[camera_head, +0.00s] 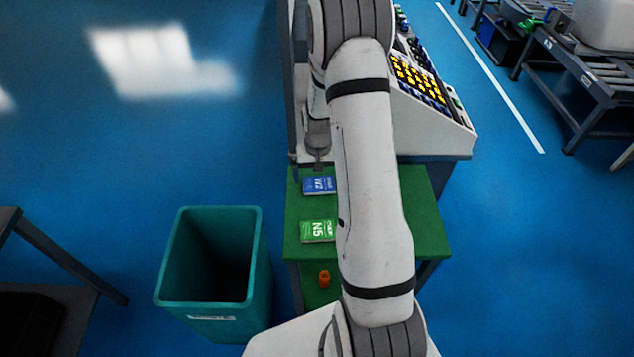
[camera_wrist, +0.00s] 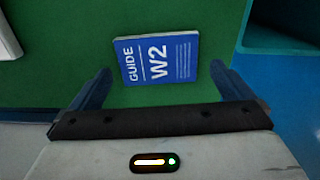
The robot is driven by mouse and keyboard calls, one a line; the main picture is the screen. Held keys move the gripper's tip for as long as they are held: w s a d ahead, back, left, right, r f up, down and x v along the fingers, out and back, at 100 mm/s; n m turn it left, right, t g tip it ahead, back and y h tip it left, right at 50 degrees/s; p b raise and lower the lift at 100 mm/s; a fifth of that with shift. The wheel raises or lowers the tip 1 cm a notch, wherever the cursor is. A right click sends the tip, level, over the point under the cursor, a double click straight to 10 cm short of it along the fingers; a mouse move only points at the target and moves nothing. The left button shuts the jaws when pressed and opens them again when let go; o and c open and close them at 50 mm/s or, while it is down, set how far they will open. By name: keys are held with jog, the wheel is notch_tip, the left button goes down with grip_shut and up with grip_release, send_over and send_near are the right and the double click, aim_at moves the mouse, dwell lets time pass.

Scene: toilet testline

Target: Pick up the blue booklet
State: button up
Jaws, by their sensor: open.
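The blue booklet (camera_head: 319,185) lies flat on the green table top, near its far left corner in the head view. In the wrist view the blue booklet (camera_wrist: 157,58) shows white print reading "GUIDE W2". My gripper (camera_wrist: 162,80) is open, with one finger to each side of the booklet's near end in the wrist view. The fingers look apart from the booklet, and nothing is between them that I can see held. The gap in height between fingers and booklet is hard to tell. In the head view my arm hides part of the table.
A green booklet (camera_head: 317,231) marked "N5" lies nearer on the green table (camera_head: 430,220). A teal bin (camera_head: 210,310) stands left of the table. A console with yellow buttons (camera_head: 420,82) stands behind, to the right.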

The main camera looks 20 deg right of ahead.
jog(key=shift+f, duration=1.1)
jog(key=shift+c, duration=0.6)
jog(key=c, duration=0.8)
